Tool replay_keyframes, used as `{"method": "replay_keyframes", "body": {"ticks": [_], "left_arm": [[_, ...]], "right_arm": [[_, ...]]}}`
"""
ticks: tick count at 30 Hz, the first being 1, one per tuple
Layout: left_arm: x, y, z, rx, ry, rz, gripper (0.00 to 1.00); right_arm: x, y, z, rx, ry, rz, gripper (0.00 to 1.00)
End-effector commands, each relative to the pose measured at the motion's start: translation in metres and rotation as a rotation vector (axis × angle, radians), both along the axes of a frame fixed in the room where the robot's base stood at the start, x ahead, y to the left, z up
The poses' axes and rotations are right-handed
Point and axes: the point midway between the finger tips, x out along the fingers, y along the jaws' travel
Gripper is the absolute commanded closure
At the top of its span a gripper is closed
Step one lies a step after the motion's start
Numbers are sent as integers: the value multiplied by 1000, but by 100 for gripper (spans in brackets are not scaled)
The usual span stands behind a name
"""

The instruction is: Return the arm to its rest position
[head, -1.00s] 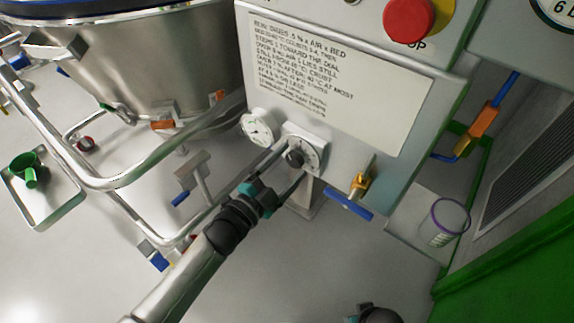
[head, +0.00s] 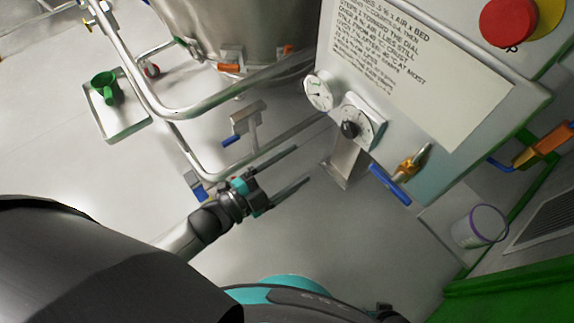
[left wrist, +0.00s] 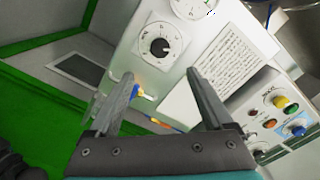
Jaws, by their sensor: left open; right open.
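My left gripper (head: 303,163) is open and empty, with its two fingers pointing up and right in the head view. It hangs in front of the control panel, lower left of the dial (head: 349,129), and is apart from it. In the left wrist view the open fingers (left wrist: 163,80) spread with nothing between them, and the dial (left wrist: 160,46) shows beyond them on its white plate. My left arm's dark link fills the lower left of the head view. The jaws of my right gripper do not show.
The cabinet carries a gauge (head: 319,92), a blue-handled valve (head: 390,185) and a red button (head: 508,22). A steel vessel (head: 235,30) with pipe rails stands behind. A tray (head: 130,126) holds a green scoop (head: 106,87). A tub (head: 478,227) stands right. Floor below is clear.

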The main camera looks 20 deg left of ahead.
Motion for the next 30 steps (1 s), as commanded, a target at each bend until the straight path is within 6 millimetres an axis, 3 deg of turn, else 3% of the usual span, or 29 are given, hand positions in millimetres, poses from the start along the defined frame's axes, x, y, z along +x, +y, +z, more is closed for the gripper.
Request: {"method": "replay_keyframes", "body": {"ticks": [6, 23, 26, 30], "left_arm": [[-10, 7, 0, -1, 0, 1, 16], [-9, 8, -2, -1, 7, 5, 16], [-6, 16, -18, -2, 65, 45, 16], [-6, 47, -78, -16, 279, 189, 16]], "right_arm": [[-3, -3, -1, -2, 0, 1, 50], [-4, -2, -1, -2, 1, 1, 50], [-4, -2, 0, -2, -1, 1, 50], [-8, -4, 1, -2, -5, 1, 50]]}}
